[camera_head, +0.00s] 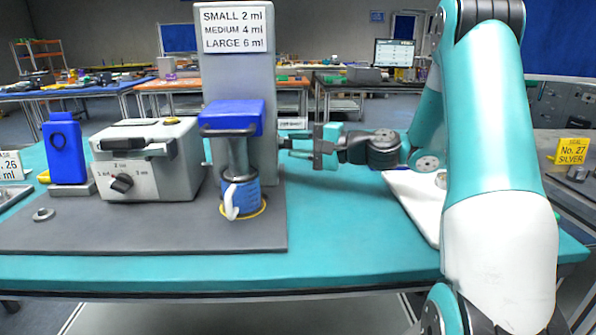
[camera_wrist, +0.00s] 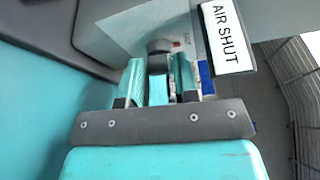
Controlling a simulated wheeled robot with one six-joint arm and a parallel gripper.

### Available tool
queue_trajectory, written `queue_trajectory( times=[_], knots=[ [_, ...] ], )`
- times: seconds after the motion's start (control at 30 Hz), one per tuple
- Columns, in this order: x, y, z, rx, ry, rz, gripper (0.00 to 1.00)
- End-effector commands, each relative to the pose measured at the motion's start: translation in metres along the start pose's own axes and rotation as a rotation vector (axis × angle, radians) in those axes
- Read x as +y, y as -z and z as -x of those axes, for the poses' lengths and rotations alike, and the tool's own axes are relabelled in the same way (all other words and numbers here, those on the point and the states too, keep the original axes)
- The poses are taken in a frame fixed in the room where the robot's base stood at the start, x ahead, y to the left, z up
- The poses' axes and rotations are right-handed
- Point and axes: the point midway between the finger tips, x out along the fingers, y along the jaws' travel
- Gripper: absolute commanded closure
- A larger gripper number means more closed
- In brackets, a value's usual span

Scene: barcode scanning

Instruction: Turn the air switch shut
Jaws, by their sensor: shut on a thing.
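The air switch (camera_wrist: 158,46) is a dark, round-ended knob on the side of the grey column (camera_head: 240,75). In the wrist view it lies between the two teal fingers of my gripper (camera_wrist: 158,78), which is shut on it. The white label reading AIR SHUT (camera_wrist: 228,36) is just right of the switch in the wrist view. In the head view my gripper (camera_head: 297,146) reaches in from the right to the column's right side. There the switch is too small and covered to make out its turn.
A blue-topped press with a blue cup (camera_head: 245,194) stands left of my gripper. A grey box with a dial (camera_head: 160,184) and a blue bottle (camera_head: 64,150) stand further left. A white board (camera_head: 412,200) lies right. The teal table top (camera_head: 340,225) is clear at the front middle.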

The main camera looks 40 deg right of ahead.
Motion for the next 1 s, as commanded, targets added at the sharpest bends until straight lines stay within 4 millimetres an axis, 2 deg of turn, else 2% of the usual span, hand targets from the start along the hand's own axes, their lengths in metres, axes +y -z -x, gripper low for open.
queue_trajectory(
  times=[0.03, 0.07, 0.5, 1.0],
  knots=[
    [0.0119, 0.0016, -0.0007, 0.0, 0.009, 0.026, 0.95],
    [0.0121, 0.0015, -0.0007, 0.0, 0.013, 0.034, 0.95],
    [0.0081, 0.0007, -0.0009, 0.0, 0.053, 0.134, 0.95],
    [0.0027, 0.0001, -0.0007, 0.0, 0.062, 0.155, 0.95]
  ],
)
